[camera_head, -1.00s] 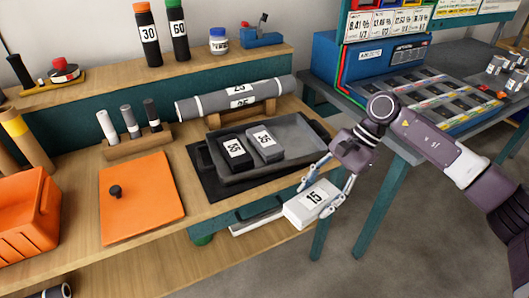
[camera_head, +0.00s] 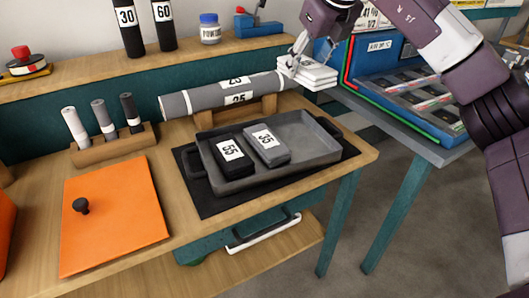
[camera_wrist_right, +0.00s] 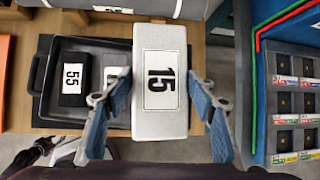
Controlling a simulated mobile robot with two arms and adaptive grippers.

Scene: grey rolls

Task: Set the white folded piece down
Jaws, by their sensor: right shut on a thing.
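The white folded piece (camera_head: 316,73) shows as stacked white layers in the head view, near the right end of the long grey roll (camera_head: 225,95). In the right wrist view the white piece (camera_wrist_right: 160,80) fills the middle, its 15 label facing the camera. My right gripper (camera_head: 297,60) is shut on it, with one finger along each side; the fingers also show in the wrist view (camera_wrist_right: 157,103). The piece appears raised behind and to the right of the dark tray (camera_head: 325,152).
The tray holds a black folded piece (camera_head: 234,169) labelled 55 and a grey one (camera_head: 266,145) labelled 35. Its right part is bare. An orange board (camera_head: 125,220) with a black knob lies to the left. A blue case (camera_head: 388,65) stands on the right.

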